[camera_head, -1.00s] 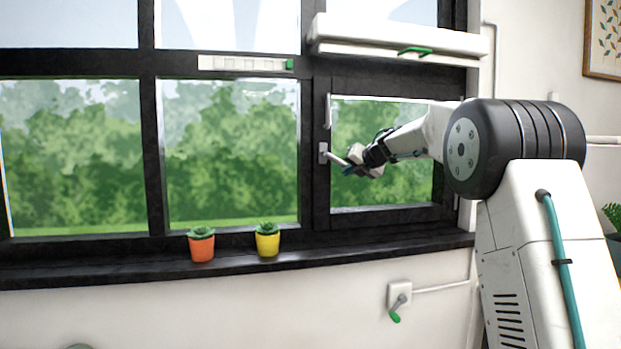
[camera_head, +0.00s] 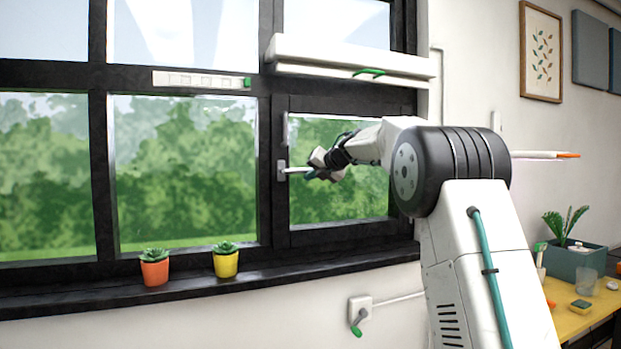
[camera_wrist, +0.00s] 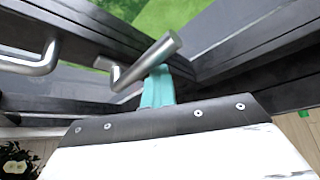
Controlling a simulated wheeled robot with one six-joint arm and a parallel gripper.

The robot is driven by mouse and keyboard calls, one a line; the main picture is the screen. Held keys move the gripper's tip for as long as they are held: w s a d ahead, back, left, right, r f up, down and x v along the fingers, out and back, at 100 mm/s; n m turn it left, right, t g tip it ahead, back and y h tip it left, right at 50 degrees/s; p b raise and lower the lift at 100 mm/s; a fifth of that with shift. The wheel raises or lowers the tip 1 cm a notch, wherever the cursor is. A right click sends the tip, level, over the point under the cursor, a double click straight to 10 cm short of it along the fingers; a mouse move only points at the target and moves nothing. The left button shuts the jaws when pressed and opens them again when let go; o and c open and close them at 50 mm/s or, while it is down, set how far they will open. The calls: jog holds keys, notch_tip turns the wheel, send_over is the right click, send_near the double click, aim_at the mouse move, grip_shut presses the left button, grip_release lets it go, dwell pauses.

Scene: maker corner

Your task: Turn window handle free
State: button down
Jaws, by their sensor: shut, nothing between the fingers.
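The window handle (camera_head: 296,170) is a grey metal lever on the left side of the right-hand window sash (camera_head: 350,235). It points right, nearly level. In the wrist view the lever (camera_wrist: 150,60) runs out from its small plate on the dark frame. My gripper (camera_head: 313,174) is at the lever's free end. Its teal fingers (camera_wrist: 158,88) are shut with nothing between them. They lie right beside the lever's underside in the wrist view; I cannot tell if they touch. The sash looks closed in its frame.
A fixed grey pull bar (camera_head: 285,130) stands above the handle. A white box with a green grip (camera_head: 350,62) juts out above the sash. Orange (camera_head: 155,268) and yellow (camera_head: 226,262) plant pots stand on the sill. A wall crank (camera_head: 358,320) hangs below.

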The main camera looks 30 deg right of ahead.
jog(key=shift+d+r, duration=0.1)
jog(key=shift+r, duration=0.35)
jog(key=shift+f, duration=0.1)
notch_tip(320, 180, down, 4)
jog(key=s+a+r, duration=0.1)
jog(key=s+r, duration=0.3)
jog(key=s, duration=0.5)
jog(key=shift+s+a+r, duration=0.15)
jog(key=shift+r, duration=0.05)
